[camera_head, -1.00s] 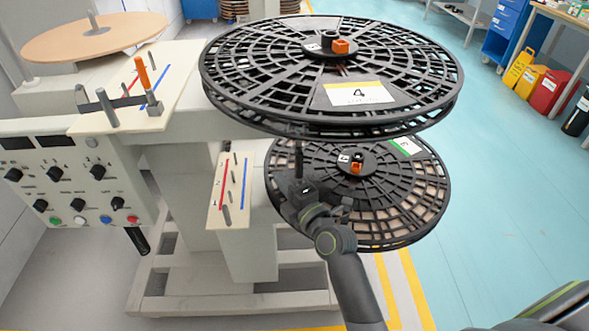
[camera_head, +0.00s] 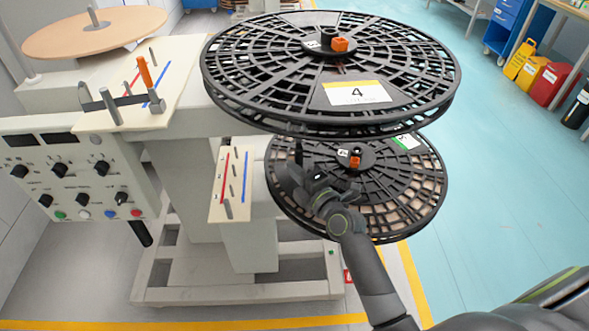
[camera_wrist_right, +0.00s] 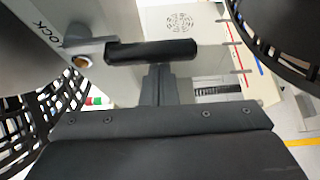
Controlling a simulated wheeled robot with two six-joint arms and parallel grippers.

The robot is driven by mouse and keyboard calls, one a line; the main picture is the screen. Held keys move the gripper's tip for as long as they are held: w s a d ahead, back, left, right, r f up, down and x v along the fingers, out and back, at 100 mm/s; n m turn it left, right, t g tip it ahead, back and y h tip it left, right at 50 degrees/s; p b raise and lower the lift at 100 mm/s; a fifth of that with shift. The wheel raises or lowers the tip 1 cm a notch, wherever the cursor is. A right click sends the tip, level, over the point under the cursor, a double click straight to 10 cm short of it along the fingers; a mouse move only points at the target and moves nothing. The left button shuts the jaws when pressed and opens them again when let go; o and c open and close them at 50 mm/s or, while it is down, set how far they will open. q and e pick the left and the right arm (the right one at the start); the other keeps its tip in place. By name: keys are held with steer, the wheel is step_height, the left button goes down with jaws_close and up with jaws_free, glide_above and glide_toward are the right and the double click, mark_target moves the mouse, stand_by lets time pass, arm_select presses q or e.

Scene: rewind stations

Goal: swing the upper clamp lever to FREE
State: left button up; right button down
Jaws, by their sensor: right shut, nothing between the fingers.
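The upper clamp lever shows in the right wrist view as a grey arm with a black handle (camera_wrist_right: 152,52). The word LOCK is on the grey surface close to the arm's left end; no FREE mark is visible. My right gripper (camera_wrist_right: 160,78) is shut and empty, its fingertips just below the handle's middle. I cannot tell whether they touch it. In the head view the right gripper (camera_head: 299,172) is below the upper reel (camera_head: 357,93), marked 4, which hides most of the lever. My left gripper is not in view.
The lower reel (camera_head: 400,190) is just right of and behind my right gripper. A pale panel with red and blue lines (camera_head: 231,212) stands left of it. A control panel (camera_head: 80,175) is farther left. Open blue floor (camera_head: 500,200) lies to the right.

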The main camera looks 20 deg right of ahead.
steer(key=shift+s+d+n+g, duration=0.1)
steer(key=shift+d+n+g, duration=0.2)
steer(key=shift+d+n, duration=0.2)
steer(key=s+d+r+n+g+h+p, duration=0.2)
steer(key=d+r+n+g+h+p, duration=0.1)
steer(key=d+r+n+p, duration=0.2)
steer(key=d+n+p, duration=0.1)
steer(key=d, duration=0.1)
steer(key=shift+s+d+h, duration=0.15)
steer(key=shift+d+h, duration=0.15)
steer(key=shift+d, duration=0.1)
stand_by(0.6)
stand_by(0.5)
